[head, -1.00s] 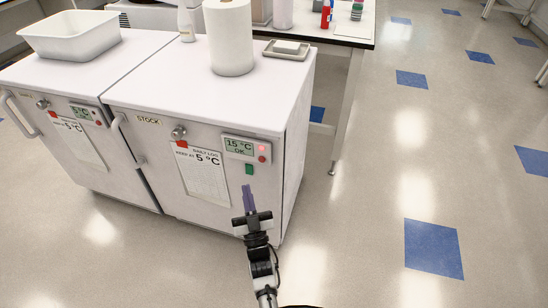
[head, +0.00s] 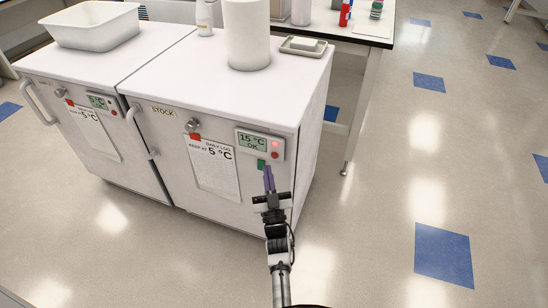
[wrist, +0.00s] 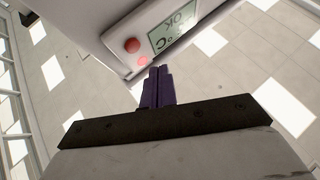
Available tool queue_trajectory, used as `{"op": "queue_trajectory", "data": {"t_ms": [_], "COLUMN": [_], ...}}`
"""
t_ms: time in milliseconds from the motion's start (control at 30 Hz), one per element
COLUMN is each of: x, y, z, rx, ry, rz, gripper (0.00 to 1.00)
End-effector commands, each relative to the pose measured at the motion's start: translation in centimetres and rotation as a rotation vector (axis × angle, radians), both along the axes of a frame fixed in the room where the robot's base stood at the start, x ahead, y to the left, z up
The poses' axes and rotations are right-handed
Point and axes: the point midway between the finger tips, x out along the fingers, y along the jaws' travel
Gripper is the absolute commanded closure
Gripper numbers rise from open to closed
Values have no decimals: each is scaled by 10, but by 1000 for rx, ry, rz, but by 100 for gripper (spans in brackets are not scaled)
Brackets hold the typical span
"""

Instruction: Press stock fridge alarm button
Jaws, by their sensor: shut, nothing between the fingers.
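The stock fridge (head: 180,180) is the right one of two white under-bench fridges, with a "STOCK" label on its door. Its alarm panel (head: 259,143) reads "15 °C OK" and has a lit red light above a red button (head: 275,154). In the wrist view the panel is close, with the red button (wrist: 132,45) to the upper left of my fingertips. My gripper (head: 268,168) has purple fingers, shut and empty, just below the panel. The fingertips (wrist: 158,70) appear near the panel's edge; I cannot tell whether they touch it.
A paper roll (head: 247,35) and a small tray (head: 303,46) stand on top. The floor to the right is open.

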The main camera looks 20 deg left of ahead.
Motion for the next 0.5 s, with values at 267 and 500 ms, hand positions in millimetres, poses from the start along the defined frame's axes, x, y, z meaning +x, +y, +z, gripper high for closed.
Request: {"op": "queue_trajectory", "data": {"t_ms": [267, 500], "x": [23, 26], "y": [-1, -1], "z": [-1, 0], "rx": [0, 1], "ry": [-1, 0], "rz": [-1, 1], "gripper": [100, 100]}}
